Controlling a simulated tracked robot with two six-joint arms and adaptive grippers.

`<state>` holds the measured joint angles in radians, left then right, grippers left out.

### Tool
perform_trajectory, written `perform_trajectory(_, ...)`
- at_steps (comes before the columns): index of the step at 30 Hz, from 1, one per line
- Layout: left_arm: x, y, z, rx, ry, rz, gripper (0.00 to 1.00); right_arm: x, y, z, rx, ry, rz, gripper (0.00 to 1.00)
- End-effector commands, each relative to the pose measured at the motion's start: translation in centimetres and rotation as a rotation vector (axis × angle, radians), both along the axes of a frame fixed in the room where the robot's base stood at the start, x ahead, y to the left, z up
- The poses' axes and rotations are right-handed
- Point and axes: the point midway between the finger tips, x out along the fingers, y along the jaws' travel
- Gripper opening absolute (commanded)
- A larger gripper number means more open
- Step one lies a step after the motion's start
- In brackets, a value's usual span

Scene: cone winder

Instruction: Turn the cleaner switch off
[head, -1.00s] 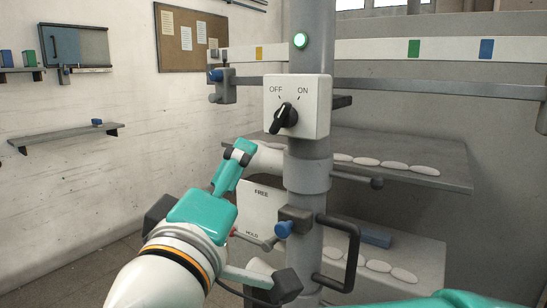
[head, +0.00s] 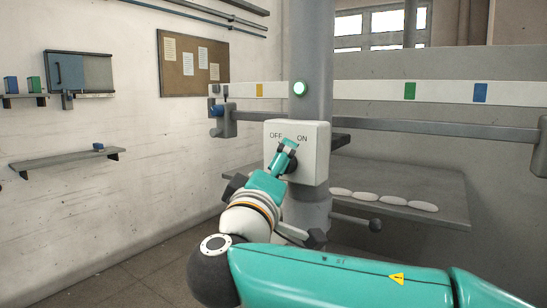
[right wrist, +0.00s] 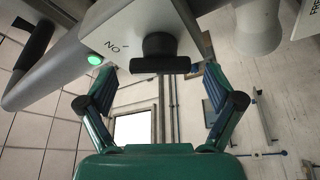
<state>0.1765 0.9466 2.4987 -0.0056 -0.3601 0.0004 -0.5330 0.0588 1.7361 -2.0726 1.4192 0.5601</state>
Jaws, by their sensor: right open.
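The cleaner switch is a white box (head: 316,150) on a grey column, marked OFF at left and ON at right. My right gripper (head: 288,148) is in front of the box and hides most of the black knob in the head view. In the right wrist view the knob (right wrist: 160,46) shows with its black bar (right wrist: 160,65) lying across the picture. My right gripper (right wrist: 161,72) is open there, one finger on each side of the bar, with gaps visible. A green lamp (head: 300,88) above the box is lit. My left gripper is out of view.
A grey shelf (head: 430,180) with several white flat pieces (head: 381,198) lies right of the column. A horizontal bar (head: 440,128) and a white rail (head: 365,92) run behind it. A blue-ended clamp (head: 222,118) sits left of the box.

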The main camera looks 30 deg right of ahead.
Motion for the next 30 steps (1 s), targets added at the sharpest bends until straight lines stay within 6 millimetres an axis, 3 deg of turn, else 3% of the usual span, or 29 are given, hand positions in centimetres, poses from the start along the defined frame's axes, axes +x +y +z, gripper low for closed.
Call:
perform_trajectory(4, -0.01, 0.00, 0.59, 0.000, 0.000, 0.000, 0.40, 0.92, -1.03, 0.31, 0.001, 0.000, -0.002, 0.92)
perform_trajectory(15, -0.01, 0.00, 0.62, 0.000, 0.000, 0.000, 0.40, 1.24, -1.25, 0.28, 0.001, 0.001, 0.002, 0.90)
perform_trajectory(25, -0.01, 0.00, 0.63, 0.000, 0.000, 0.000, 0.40, 1.24, -1.21, 0.28, 0.001, 0.000, 0.003, 0.35)
perform_trajectory(27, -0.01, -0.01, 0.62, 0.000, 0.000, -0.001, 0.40, 1.25, -0.46, 0.30, 0.000, 0.000, 0.004, 0.31)
perform_trajectory(30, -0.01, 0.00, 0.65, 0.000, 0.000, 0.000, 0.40, 1.22, -0.99, 0.26, -0.001, 0.005, 0.003, 0.32)
